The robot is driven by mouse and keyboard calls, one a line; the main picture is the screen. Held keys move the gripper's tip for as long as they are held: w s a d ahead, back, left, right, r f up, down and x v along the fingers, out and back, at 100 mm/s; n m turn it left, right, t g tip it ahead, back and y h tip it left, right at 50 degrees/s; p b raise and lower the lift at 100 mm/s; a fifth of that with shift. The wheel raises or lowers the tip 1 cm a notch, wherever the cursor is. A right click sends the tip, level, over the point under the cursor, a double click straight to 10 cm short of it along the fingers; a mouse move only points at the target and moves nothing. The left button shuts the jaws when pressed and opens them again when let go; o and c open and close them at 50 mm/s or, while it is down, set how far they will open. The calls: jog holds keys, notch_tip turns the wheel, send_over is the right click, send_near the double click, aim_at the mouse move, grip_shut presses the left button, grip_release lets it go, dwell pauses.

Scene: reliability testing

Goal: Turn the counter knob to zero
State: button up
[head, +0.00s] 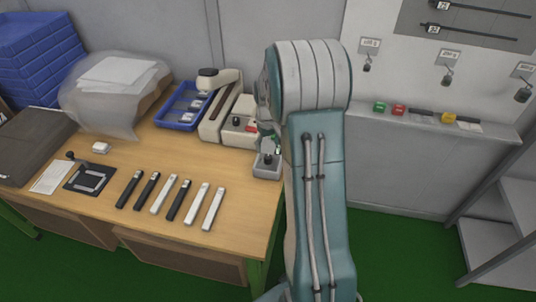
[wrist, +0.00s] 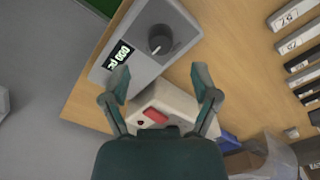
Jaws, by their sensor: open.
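The counter is a grey box (wrist: 135,50) with a dark round knob (wrist: 161,39) and a small lit display (wrist: 118,54). The display's digits look like zeros, but they are small and tilted, so I cannot read them surely. In the head view the counter (head: 267,168) stands at the table's right edge, partly hidden by my arm. My gripper (wrist: 161,75) is open, with its two fingers apart and nothing between them. In the wrist view the knob lies beyond the fingertips, roughly centred between them, with no contact visible. In the head view my arm mostly hides my gripper.
A white box with a red button (wrist: 154,116) stands beside the counter, below my fingers in the wrist view. On the wooden table (head: 150,215) lie several black and white bars (head: 170,195). A blue tray (head: 183,108) and a beige press (head: 220,105) stand behind.

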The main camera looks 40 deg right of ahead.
aim_at(268, 156)
notch_tip(268, 156, up, 6)
dwell(0.6)
